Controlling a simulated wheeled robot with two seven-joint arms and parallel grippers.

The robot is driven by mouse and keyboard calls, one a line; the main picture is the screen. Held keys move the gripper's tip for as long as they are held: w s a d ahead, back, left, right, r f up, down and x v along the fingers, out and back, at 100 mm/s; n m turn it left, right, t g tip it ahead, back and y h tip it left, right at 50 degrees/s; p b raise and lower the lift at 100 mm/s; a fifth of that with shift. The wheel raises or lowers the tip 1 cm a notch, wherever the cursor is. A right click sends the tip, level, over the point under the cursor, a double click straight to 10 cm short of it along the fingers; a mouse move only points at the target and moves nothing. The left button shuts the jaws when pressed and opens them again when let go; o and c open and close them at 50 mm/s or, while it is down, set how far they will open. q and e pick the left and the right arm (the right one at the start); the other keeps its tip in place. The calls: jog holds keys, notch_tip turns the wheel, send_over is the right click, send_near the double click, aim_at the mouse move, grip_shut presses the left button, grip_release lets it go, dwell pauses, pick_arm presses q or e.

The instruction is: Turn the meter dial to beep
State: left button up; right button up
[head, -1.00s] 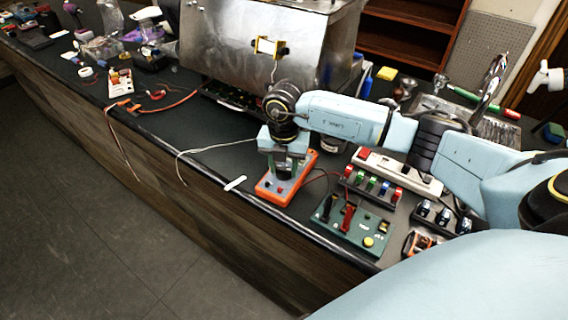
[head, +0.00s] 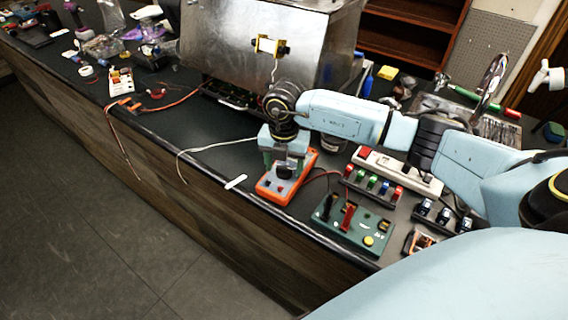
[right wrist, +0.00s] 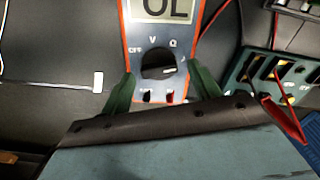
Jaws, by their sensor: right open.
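The meter (head: 272,190) is an orange-edged grey-blue box lying on the dark counter below my right gripper (head: 285,164). In the right wrist view the meter (right wrist: 190,45) shows "OL" on its display. Its round black dial (right wrist: 158,63) sits between the two green fingers of my right gripper (right wrist: 162,84), which is open with a gap on either side. The dial's white mark points right, past the V and Ω labels, away from OFF. A beep label cannot be read. My left gripper is not in view.
A green board (head: 345,228) with probes and a yellow button stands right of the meter, joined by a red lead. A row of coloured switches (head: 372,186) and a power strip (head: 398,172) lie behind it. A white cable (head: 215,149) lies left. The steel brewer (head: 225,50) stands behind.

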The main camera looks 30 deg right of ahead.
aim_at(284, 169)
notch_tip(284, 169, up, 14)
jog(key=shift+f+b, duration=0.25)
jog(key=shift+b, duration=0.15)
dwell(0.4)
